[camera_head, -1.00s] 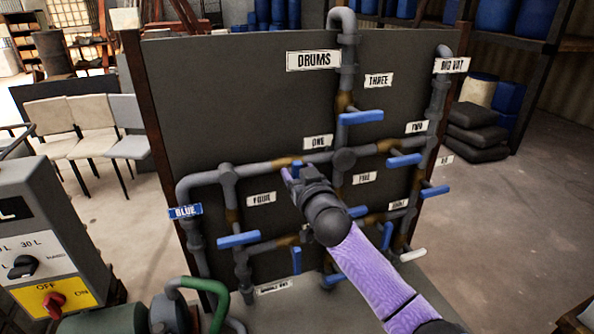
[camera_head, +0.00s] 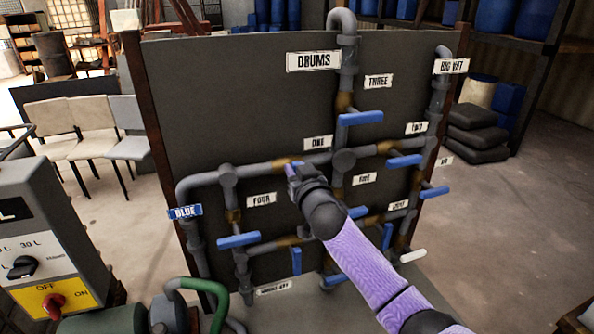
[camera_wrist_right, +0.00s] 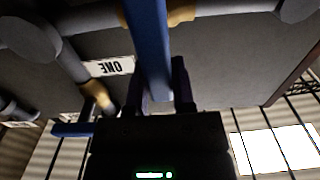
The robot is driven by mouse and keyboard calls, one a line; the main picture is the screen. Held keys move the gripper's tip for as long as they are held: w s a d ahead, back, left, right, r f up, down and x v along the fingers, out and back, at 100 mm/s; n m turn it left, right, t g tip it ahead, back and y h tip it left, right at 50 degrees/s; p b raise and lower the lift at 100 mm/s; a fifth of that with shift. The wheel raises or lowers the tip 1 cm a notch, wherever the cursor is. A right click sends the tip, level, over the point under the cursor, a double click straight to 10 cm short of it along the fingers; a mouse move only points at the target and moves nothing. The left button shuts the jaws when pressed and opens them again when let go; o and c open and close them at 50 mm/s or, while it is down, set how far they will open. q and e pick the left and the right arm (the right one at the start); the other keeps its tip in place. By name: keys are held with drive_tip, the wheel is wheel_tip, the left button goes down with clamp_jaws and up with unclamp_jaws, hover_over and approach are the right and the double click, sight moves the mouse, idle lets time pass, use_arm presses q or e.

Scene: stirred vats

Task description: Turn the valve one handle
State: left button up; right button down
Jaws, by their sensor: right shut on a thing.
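The valve one handle (camera_wrist_right: 150,45) is a blue bar in the right wrist view, running down from a brass-coloured valve body (camera_wrist_right: 181,13) and roughly across its pipe. My right gripper (camera_wrist_right: 160,80) is shut on this bar, one dark finger on each side. In the head view my right gripper (camera_head: 293,170) is at the pipe just below left of the ONE label (camera_head: 318,142), and it hides the handle there. The label also shows upside down in the wrist view (camera_wrist_right: 109,67). My left gripper is not in view.
Other blue handles stick out around mine: one under THREE (camera_head: 360,118), one under TWO (camera_head: 404,161), one below FOUR (camera_head: 238,240). The grey panel (camera_head: 220,95) stands close behind the pipes. A control box (camera_head: 45,235) stands at the left.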

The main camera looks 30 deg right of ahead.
drive_tip(key=shift+a, duration=0.1)
drive_tip(key=n, duration=0.2)
drive_tip(key=a+n, duration=0.1)
drive_tip(key=n, duration=0.1)
drive_tip(key=shift+w+f+p, duration=0.1)
drive_tip(key=shift+w+p, duration=0.05)
drive_tip(key=shift+p, duration=0.15)
drive_tip(key=n, duration=0.3)
drive_tip(key=a+n, duration=0.1)
drive_tip(key=shift+w+f+n, duration=0.1)
drive_tip(key=shift+f+n, duration=0.2)
drive_tip(key=shift+f, duration=0.1)
drive_tip(key=n, duration=0.3)
drive_tip(key=f+n, duration=0.1)
drive_tip(key=shift+w+a, duration=0.1)
drive_tip(key=shift+a, duration=0.15)
drive_tip(key=shift+a+f+n+b, duration=0.1)
drive_tip(key=shift+f+n, duration=0.1)
drive_tip(key=shift+n, duration=0.65)
drive_tip(key=shift+f+n+b, duration=0.1)
drive_tip(key=shift+f+n, duration=0.1)
drive_tip(key=shift+n, duration=0.7)
drive_tip(key=shift+a+f+n+b, duration=0.1)
drive_tip(key=shift+f+n, duration=0.1)
drive_tip(key=shift+n, duration=0.65)
drive_tip(key=shift+c, duration=2.3)
unclamp_jaws()
